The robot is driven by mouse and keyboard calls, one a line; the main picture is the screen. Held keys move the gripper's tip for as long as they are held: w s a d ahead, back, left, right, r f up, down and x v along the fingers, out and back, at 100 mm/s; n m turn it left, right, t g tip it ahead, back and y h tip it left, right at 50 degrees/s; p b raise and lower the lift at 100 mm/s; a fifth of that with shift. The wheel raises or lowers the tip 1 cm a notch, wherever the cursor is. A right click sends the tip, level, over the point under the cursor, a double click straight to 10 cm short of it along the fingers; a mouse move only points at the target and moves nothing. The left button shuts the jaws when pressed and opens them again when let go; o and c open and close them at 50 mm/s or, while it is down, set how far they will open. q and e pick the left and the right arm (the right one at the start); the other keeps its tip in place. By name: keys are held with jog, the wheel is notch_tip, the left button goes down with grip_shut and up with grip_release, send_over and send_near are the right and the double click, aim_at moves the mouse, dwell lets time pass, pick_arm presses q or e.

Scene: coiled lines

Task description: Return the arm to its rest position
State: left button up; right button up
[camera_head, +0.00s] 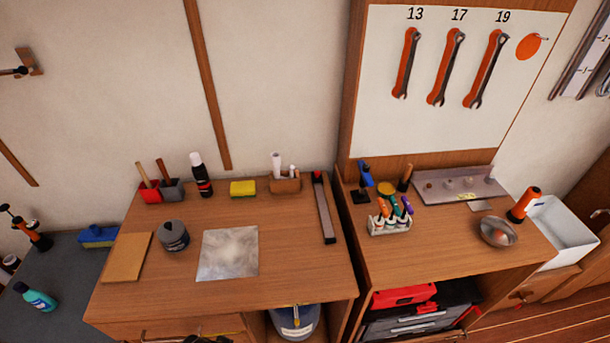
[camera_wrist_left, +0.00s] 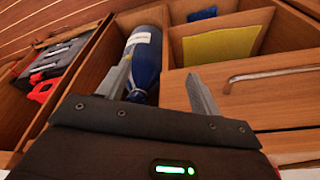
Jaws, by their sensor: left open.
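My left gripper (camera_wrist_left: 160,70) shows in the left wrist view, with its two grey fingers spread apart and nothing between them. A blue cylinder with a white label (camera_wrist_left: 145,52) stands behind the fingers in a wooden compartment. An open drawer holding a yellow sheet (camera_wrist_left: 220,45) and a blue item (camera_wrist_left: 202,14) is beyond the right finger. In the head view neither gripper can be made out clearly. A dark shape lies at the bottom edge, too cut off to identify. My right gripper is in neither view.
In the head view, a wooden bench (camera_head: 290,245) carries a grey metal plate (camera_head: 228,253), a dark tin (camera_head: 174,235) and a yellow sponge (camera_head: 243,188). The right bench holds a metal bowl (camera_head: 497,231) and a rack of coloured tools (camera_head: 390,225). A drawer handle (camera_wrist_left: 275,73) juts out near the left gripper.

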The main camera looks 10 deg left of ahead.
pick_arm(q)
jog(key=s+f+g+b, duration=0.1)
jog(key=s+f+b, duration=0.15)
jog(key=f, duration=0.95)
jog(key=s+f+b, duration=0.2)
jog(key=s+f, duration=0.1)
jog(key=f, duration=0.8)
jog(key=s+a+f+g+b, duration=0.1)
jog(key=s+a+f+b, duration=0.2)
jog(key=s+f, duration=1.1)
jog(key=shift+f, duration=0.35)
jog(key=shift+a, duration=0.1)
